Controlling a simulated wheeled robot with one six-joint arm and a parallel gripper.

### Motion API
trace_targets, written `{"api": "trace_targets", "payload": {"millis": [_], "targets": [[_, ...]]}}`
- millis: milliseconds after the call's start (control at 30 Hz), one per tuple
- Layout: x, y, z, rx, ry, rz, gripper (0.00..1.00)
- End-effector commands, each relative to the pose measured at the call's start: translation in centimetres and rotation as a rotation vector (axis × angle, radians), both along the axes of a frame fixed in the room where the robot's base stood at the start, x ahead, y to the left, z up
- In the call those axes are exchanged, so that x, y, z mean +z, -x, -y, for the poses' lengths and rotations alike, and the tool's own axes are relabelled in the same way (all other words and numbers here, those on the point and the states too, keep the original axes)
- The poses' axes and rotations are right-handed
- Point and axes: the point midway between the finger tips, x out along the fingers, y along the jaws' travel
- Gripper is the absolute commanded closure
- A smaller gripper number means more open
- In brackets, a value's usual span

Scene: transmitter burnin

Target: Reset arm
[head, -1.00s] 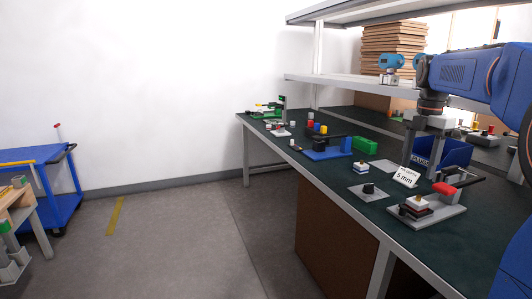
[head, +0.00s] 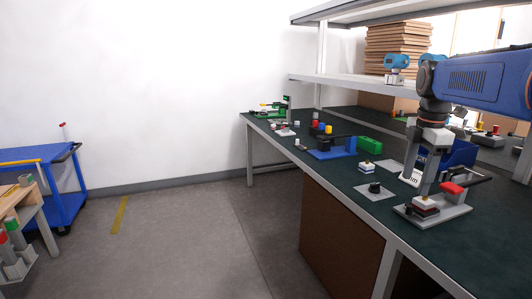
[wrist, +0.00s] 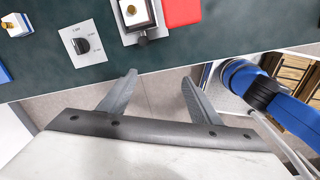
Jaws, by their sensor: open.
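My gripper (head: 432,183) hangs from the blue arm, fingers down, above the right part of the dark green workbench (head: 343,191). It also shows in the wrist view (wrist: 158,77), where its two grey fingers are spread apart with nothing between them. In the head view the fingers overlap the area by a grey fixture plate (head: 455,212) with a red-topped clamp (head: 452,188) and a small stacked block (head: 426,203). In the wrist view, that block (wrist: 136,12) and the red part (wrist: 181,11) lie beyond the fingertips, apart from them.
A grey plate with a black knob (head: 375,188), a small white-and-blue block (head: 366,167), a green block (head: 369,146) and a blue fixture (head: 331,153) stand on the bench. A shelf (head: 345,80) overhangs the back. A blue cart (head: 60,205) stands left; the floor between is clear.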

Motion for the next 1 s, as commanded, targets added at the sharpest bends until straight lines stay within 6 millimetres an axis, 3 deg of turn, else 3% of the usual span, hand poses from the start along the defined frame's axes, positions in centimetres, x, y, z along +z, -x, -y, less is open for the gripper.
{"api": "trace_targets", "payload": {"millis": [267,500,800,1000], "targets": [[-2.9,7.1,-4.4,-0.395,-0.038,0.098,0.43],[-6.8,13.2,-7.4,-0.761,-0.116,0.181,0.43],[-13.2,20.5,-10.1,-1.206,-0.265,0.258,0.43],[-16.8,23.6,-11.0,-1.422,-0.357,0.278,0.43]]}}
